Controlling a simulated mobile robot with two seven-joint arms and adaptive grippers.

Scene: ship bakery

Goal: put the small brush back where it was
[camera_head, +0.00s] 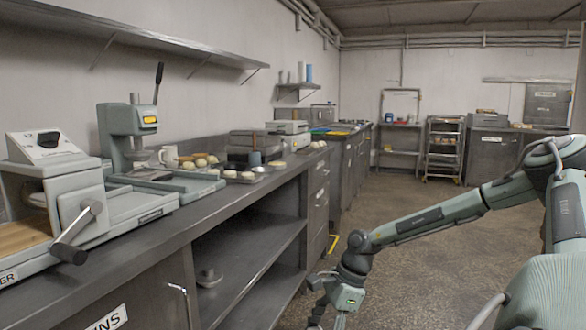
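I cannot make out a small brush anywhere in this view. My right gripper (328,318) hangs low at the bottom edge, in front of the counter's open shelves and above the floor. Its fingertips are cut off by the frame, so I cannot tell whether it is open or holds anything. My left gripper is not in view. The long steel counter (150,245) runs along the left wall.
A rack (443,148) stands far back; the floor (420,270) is clear.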

